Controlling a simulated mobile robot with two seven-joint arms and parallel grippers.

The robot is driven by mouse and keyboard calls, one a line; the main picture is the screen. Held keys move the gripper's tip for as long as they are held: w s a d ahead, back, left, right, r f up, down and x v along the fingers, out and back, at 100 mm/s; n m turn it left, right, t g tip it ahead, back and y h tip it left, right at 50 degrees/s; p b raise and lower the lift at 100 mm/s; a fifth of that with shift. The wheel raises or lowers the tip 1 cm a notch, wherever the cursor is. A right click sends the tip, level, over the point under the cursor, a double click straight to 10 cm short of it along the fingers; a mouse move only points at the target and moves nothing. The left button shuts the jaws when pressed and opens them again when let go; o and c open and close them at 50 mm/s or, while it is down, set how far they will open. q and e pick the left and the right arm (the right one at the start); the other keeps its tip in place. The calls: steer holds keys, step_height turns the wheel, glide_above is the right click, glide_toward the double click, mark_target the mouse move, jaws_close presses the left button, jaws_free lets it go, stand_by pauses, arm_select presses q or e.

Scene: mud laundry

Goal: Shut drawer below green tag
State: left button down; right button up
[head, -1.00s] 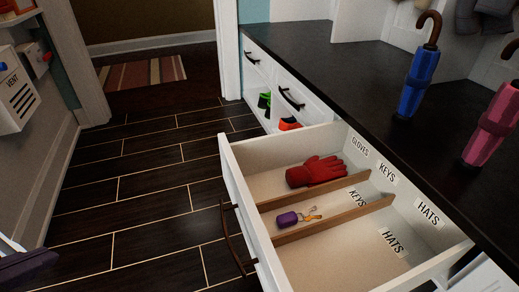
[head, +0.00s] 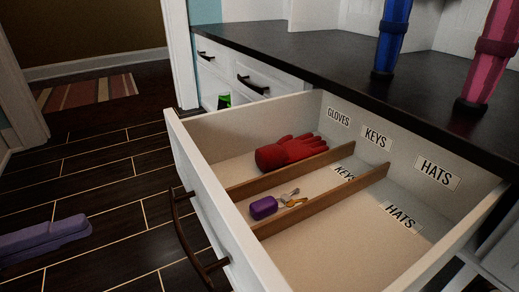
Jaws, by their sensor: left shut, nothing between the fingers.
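A white drawer (head: 222,226) stands pulled far out, with a dark curved handle (head: 190,240) on its front. Inside, wooden dividers make sections labelled gloves, keys and hats. A red glove (head: 290,152) lies in the back section, and a purple fob with keys (head: 264,207) lies in the middle one. The hats section looks empty. A small green thing (head: 224,101) shows beyond the drawer, below the counter; I cannot tell whether it is a tag. My left gripper (head: 82,229) is shut and empty at the left, apart from the drawer front. My right gripper is not in view.
Closed drawers with dark handles (head: 252,85) sit farther along under the black counter (head: 300,60). A blue umbrella (head: 391,40) and a pink umbrella (head: 492,65) stand on the counter. The dark tiled floor (head: 100,185) left of the drawer is clear.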

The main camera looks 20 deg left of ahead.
mark_target(202, 184)
arm_select(q)
steer(key=b+x, duration=0.2)
steer(key=x, duration=1.1)
steer(key=shift+d+b, duration=0.1)
steer(key=shift+b, duration=0.25)
steer(key=shift+w+d+r, duration=0.1)
steer(key=shift+w+d, duration=0.1)
steer(key=shift+w, duration=0.1)
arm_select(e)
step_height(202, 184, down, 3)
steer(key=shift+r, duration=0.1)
